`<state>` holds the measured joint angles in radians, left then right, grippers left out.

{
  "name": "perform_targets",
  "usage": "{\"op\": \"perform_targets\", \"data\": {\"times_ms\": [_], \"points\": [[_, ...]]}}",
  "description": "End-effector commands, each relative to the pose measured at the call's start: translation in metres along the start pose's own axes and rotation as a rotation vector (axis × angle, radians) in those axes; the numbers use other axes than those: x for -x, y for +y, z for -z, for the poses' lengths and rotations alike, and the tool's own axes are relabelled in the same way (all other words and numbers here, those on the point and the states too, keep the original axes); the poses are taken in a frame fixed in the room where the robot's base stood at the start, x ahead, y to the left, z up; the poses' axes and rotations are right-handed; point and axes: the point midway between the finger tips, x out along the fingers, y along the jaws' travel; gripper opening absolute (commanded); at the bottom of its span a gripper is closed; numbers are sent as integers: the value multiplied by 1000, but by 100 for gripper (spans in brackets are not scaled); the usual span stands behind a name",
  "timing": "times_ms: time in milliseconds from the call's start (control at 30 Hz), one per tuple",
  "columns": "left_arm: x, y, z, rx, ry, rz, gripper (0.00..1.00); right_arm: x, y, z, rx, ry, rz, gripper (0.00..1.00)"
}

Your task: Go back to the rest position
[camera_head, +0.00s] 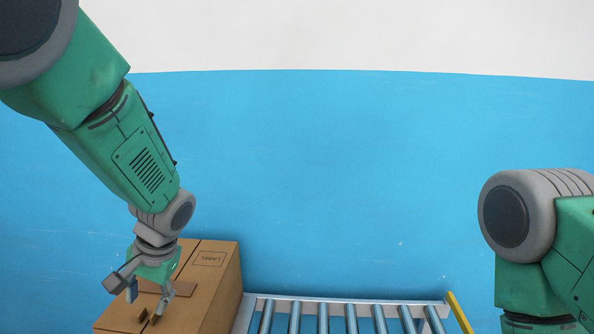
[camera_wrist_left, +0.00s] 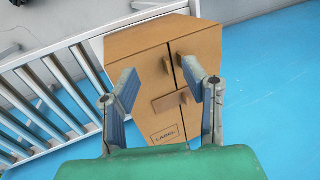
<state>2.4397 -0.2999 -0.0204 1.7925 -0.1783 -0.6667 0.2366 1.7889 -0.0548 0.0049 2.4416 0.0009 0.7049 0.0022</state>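My left gripper (camera_head: 147,304) is open, in front of or over a brown cardboard box (camera_head: 217,285) at the lower left of the head view. In the left wrist view the fingers of my left gripper (camera_wrist_left: 160,84) are spread, with nothing held between them. The box (camera_wrist_left: 135,45) lies beyond the fingers there, showing slots and a printed label. I cannot tell whether a fingertip touches it. My right arm (camera_head: 548,245) shows at the right edge of the head view, bent down; its gripper is out of the picture.
A roller conveyor (camera_head: 345,301) with metal rollers and a yellow end piece (camera_head: 459,313) lies right of the box at the bottom. It also shows at the left of the wrist view (camera_wrist_left: 40,78). A blue and white wall (camera_head: 350,170) stands behind; the space above the conveyor is clear.

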Motion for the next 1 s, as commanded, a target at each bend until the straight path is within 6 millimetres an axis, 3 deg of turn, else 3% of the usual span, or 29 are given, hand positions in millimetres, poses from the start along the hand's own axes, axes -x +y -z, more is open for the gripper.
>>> {"op": "perform_targets", "data": {"times_ms": [267, 567, 667, 800, 900, 1000], "points": [[-61, 21, -20, -23, -7, -67, 39, -12, 0, 0, 0, 2, 0, 40], [-153, 61, -74, -39, -3, -177, 39, -31, 0, -1, 0, 1, 0, 40], [-200, 82, -111, -36, -4, -231, 39, -43, 0, -2, 0, 1, 0, 40], [-266, 112, -188, -14, -1, -306, 39, -65, 0, -3, 0, 1, 0, 40], [-293, 124, -236, 9, 12, -334, 39, -77, 0, -4, 0, 1, 0, 40], [-305, 129, -271, 27, 24, -343, 39, -84, 0, -4, 0, 1, 0, 40]]}}
